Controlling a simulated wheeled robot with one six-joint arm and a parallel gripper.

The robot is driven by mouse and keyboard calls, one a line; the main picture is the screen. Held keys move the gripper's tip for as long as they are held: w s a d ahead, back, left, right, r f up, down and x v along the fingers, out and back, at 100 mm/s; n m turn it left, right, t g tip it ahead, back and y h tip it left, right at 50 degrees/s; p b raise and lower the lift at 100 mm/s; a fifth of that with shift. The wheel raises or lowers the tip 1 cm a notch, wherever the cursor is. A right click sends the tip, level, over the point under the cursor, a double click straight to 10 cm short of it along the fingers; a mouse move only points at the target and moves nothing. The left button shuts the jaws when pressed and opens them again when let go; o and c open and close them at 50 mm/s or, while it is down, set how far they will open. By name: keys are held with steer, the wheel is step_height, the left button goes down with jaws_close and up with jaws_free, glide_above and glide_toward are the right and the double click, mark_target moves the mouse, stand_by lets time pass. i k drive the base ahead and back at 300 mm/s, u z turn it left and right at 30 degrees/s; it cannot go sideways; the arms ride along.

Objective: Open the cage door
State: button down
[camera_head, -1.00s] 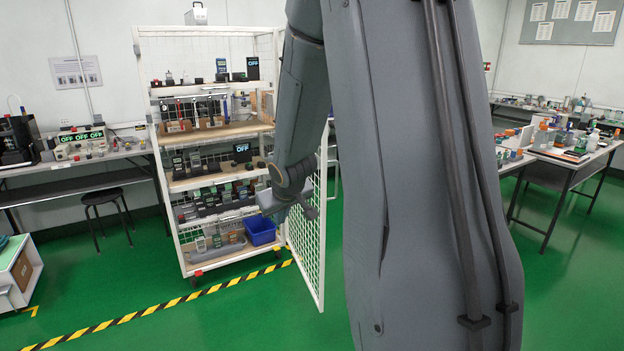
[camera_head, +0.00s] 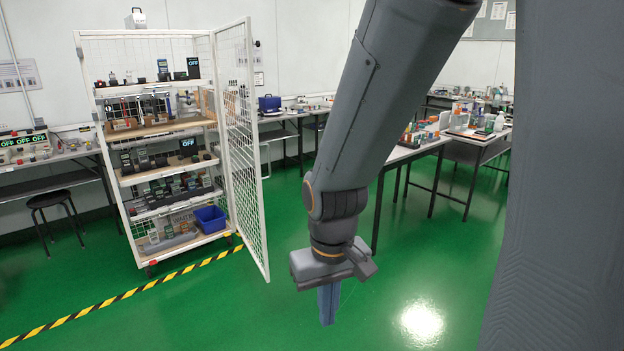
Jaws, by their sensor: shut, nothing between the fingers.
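The white cage (camera_head: 84,115) stands at the left of the head view, with shelves of handheld testers inside. Its white mesh door (camera_head: 240,140) is hinged at the cage's right side and stands swung out towards me, leaving the front open. My gripper (camera_head: 327,318) hangs pointing down to the right of the door, apart from it, over the green floor. Its fingers are together with nothing between them. The door's whole mesh panel is in view.
A blue bin (camera_head: 210,219) sits on the cage's bottom shelf. Yellow-black tape (camera_head: 120,297) runs along the floor before the cage. A black stool (camera_head: 50,202) stands at the left. Workbenches (camera_head: 420,150) stand behind my arm. Green floor between is clear.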

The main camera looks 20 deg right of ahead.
mark_target(248, 45)
steer(key=z, duration=0.4)
steer(key=k, duration=0.15)
steer(key=u, duration=1.45)
steer(key=i, duration=0.95)
steer(key=u, duration=0.5)
steer(key=i, duration=1.05)
steer(key=z, duration=1.25)
steer(key=i, duration=0.85)
steer(key=z, duration=0.95)
